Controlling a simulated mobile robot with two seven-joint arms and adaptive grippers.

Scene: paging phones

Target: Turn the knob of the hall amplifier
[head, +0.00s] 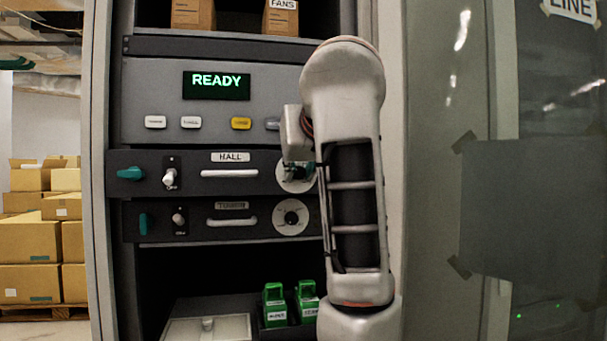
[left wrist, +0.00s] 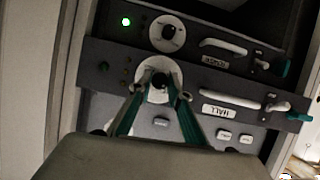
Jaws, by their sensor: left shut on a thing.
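The hall amplifier (head: 191,183) is a dark rack unit with a "HALL" label, a teal lever, a toggle switch and a white handle. Its knob is mostly hidden by my left gripper (head: 299,171) in the head view; only part of the white dial around it shows. In the left wrist view, which sees the rack upside down, the dark knob (left wrist: 158,82) sits on its white dial (left wrist: 145,69). My left gripper (left wrist: 159,95) is shut on this knob, one teal-and-grey finger on each side. My right gripper is in neither view.
A similar amplifier (head: 190,233) with its own dial (head: 291,217) sits directly below. Above is a grey panel with a "READY" display (head: 216,86) and buttons. Green items (head: 275,305) stand on the shelf beneath. A grey cabinet door (head: 445,120) is close on the right.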

